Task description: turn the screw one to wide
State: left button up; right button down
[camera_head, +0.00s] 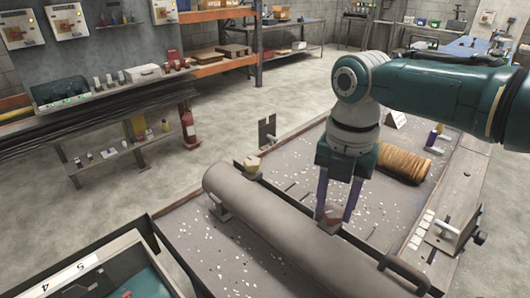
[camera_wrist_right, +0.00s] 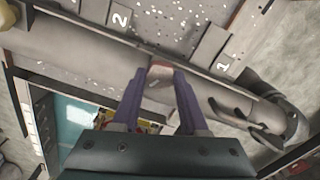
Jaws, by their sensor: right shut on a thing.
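The pointer or setting of the screw cannot be read. My left gripper is not in view.
A second knob (camera_head: 252,163), pale on top, stands near the tube's far end. A brown ribbed roll (camera_head: 404,163) lies behind the gripper. A tray (camera_head: 100,270) stands at the lower left.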

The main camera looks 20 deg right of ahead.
aim_at(334, 210)
jog(key=shift+n, duration=0.6)
jog(key=shift+c, duration=2.1)
grip_release()
notch_tip(334, 210, up, 10)
